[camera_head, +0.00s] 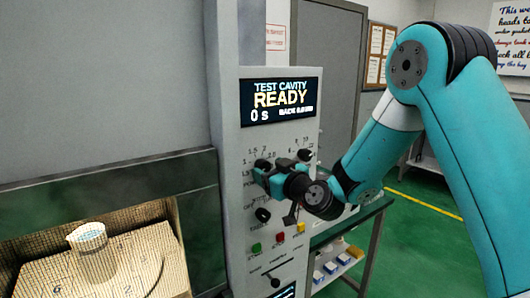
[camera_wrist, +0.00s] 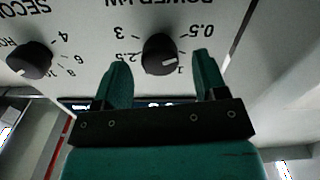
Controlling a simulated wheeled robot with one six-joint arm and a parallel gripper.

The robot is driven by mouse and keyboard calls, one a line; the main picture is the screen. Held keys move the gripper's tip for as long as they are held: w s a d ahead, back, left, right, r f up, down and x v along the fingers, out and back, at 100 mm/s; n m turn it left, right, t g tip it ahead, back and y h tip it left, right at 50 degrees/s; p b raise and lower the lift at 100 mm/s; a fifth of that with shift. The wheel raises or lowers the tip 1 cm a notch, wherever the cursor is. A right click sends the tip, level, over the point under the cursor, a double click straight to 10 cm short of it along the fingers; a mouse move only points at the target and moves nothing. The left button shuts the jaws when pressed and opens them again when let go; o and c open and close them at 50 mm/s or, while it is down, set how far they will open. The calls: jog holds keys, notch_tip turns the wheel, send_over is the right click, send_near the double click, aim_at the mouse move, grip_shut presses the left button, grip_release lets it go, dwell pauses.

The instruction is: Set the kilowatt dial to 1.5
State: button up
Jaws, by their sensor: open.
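The kilowatt dial (camera_wrist: 158,50) is a round black knob with a white mark, under upside-down "POWER KW" lettering in the wrist view. Its mark points to the lower right, close to the "1" label; the exact setting is hard to read. The labels 0.5, 3 and 2.5 show around it; I cannot see 1.5 there. My gripper (camera_wrist: 160,62) is open, one finger on either side of the dial, with gaps visible at both sides. In the head view my gripper (camera_head: 266,172) is at the panel and hides most of this dial.
A seconds dial (camera_wrist: 30,60) sits beside it in the wrist view. The display (camera_head: 280,99) reads READY, 0 s. A beaker (camera_head: 90,245) stands in the open cavity at left.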

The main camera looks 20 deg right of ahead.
jog(key=shift+p+x, duration=0.55)
jog(key=shift+x, duration=0.75)
jog(key=c, duration=0.9)
jog(key=shift+c, duration=0.2)
